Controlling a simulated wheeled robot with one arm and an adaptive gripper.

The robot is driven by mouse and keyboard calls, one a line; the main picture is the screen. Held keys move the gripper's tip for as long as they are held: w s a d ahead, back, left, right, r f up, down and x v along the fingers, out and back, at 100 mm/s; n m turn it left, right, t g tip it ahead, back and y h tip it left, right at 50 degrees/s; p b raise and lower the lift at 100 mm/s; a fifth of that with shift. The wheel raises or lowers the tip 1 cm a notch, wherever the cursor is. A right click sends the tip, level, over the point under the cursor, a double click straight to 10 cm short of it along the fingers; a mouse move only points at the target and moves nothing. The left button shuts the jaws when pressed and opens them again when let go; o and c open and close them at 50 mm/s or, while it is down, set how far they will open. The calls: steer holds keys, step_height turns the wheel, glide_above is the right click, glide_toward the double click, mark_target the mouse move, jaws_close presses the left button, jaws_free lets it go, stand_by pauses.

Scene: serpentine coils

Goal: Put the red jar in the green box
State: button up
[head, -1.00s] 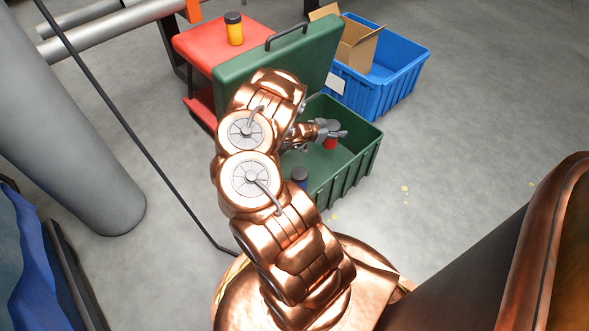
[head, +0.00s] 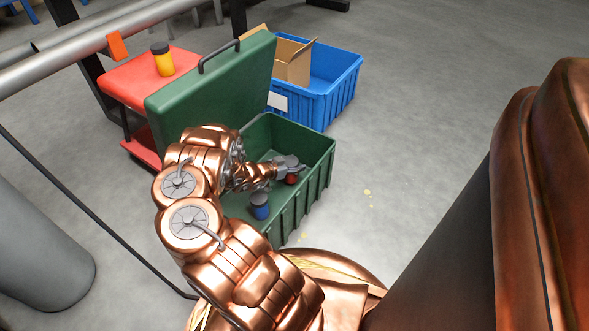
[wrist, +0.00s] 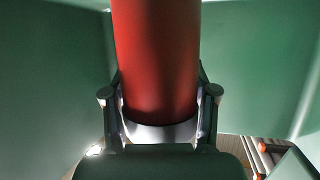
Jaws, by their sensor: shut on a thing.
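The red jar (wrist: 155,60) fills the middle of the wrist view, between the two fingers of my gripper (wrist: 160,125). My gripper is shut on it. In the head view the red jar (head: 291,178) shows as a small red patch under my gripper (head: 294,168), inside the open green box (head: 318,170). The jar's lid and base are hidden, and I cannot tell whether it touches the box floor. The green box's lid (head: 225,85) stands open on its left side. Green walls surround the jar in the wrist view.
A blue jar (head: 260,206) with a dark lid stands in the green box, near my arm. A yellow jar (head: 163,60) stands on a red cart (head: 125,75). A blue crate (head: 335,80) holding a cardboard box (head: 290,62) is behind. Floor to the right is clear.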

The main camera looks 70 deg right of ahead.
steer(key=shift+f, duration=0.65)
steer(key=shift+r, duration=0.1)
steer(key=o, duration=1.5)
steer(key=p+v, duration=0.3)
steer(key=v, duration=0.4)
steer(key=shift+w+a, duration=0.15)
steer(key=shift+a, duration=0.05)
steer(key=shift+r, duration=0.15)
